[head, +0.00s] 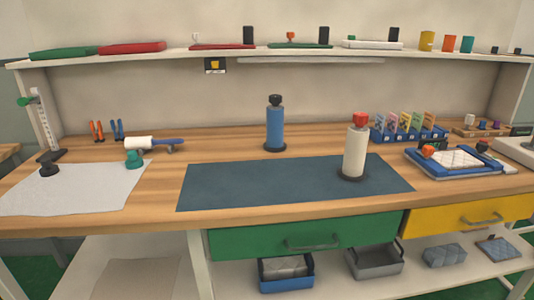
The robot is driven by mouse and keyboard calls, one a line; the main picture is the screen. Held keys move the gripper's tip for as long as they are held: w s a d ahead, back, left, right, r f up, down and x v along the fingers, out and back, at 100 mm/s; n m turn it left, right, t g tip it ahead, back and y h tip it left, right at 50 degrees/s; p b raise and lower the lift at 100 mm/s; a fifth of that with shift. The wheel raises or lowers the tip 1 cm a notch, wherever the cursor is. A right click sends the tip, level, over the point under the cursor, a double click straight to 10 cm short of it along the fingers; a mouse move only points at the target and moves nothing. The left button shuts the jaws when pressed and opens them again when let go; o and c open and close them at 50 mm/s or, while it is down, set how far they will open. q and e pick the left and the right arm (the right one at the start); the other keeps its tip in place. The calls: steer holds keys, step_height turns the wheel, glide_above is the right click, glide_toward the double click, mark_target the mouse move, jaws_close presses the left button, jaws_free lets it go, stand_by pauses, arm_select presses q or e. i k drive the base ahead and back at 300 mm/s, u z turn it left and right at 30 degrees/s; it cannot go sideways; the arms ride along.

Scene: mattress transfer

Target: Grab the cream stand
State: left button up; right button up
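The cream stand (354,153) is an upright cream cylinder with a red block-shaped top and a dark round base. It stands on the right part of the dark blue mat (250,188) on the wooden workbench. A similar blue stand (275,129) with a black top is upright to its left and farther back, at the mat's far edge. Neither of my grippers shows in the head view, so nothing is seen touching the cream stand.
A blue-framed tray (411,164) with a white quilted pad lies right of the cream stand. A blue rack (380,137) of colored cards is behind it. A white roller (138,143) and a pale sheet (72,195) lie left. The mat's left and middle are clear.

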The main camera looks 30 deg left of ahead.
mark_target(352, 170)
steer(key=u, duration=1.05)
steer(key=i, duration=0.4)
steer(key=z, duration=0.05)
